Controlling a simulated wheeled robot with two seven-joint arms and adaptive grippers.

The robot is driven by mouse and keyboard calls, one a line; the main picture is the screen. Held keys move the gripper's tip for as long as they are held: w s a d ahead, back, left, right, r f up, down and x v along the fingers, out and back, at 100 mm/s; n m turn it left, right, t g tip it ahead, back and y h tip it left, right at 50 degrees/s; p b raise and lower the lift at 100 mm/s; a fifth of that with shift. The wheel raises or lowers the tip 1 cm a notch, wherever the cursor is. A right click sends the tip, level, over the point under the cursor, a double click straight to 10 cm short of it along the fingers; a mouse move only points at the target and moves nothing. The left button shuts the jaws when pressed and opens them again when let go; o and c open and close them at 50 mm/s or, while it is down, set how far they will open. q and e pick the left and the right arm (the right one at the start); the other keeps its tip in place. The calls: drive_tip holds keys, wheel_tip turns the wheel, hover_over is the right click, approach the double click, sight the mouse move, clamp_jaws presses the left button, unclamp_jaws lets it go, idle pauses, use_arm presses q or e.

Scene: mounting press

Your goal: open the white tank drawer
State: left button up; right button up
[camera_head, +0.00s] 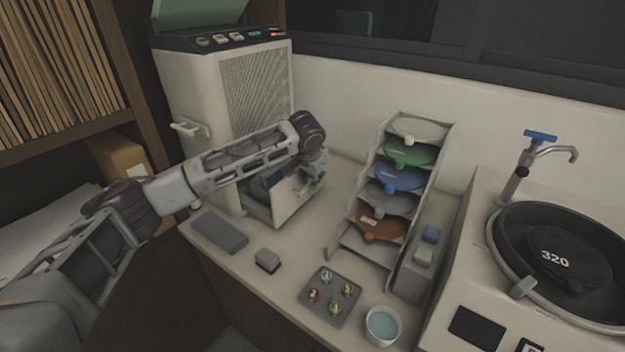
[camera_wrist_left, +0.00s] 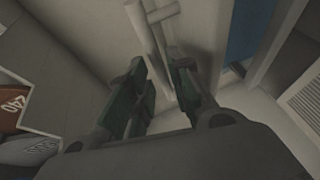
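The white tank drawer (camera_head: 297,203) is pulled out at the lower front of the white cabinet machine (camera_head: 190,90), at centre left in the head view. Something blue (camera_head: 262,184) shows inside it; a blue surface (camera_wrist_left: 243,30) also shows in the left wrist view. My left gripper (camera_head: 312,172) is at the drawer's front panel, its fingertips partly hidden by the wrist. In the left wrist view, the fingers of my left gripper (camera_wrist_left: 158,72) are apart, with a pale handle bar (camera_wrist_left: 150,35) between or just beyond their tips. Firm contact cannot be told. My right gripper is not in view.
A rack of coloured discs (camera_head: 408,155) stands right of the drawer. A dark grey slab (camera_head: 219,231), a small block (camera_head: 267,260), a sample tray (camera_head: 331,296) and a cup (camera_head: 382,326) are on the counter (camera_head: 290,275). A grinder (camera_head: 560,250) is at right.

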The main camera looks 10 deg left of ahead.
use_arm(q)
drive_tip(key=shift+w+f, duration=0.15)
drive_tip(key=shift+f, duration=0.25)
clamp_jaws()
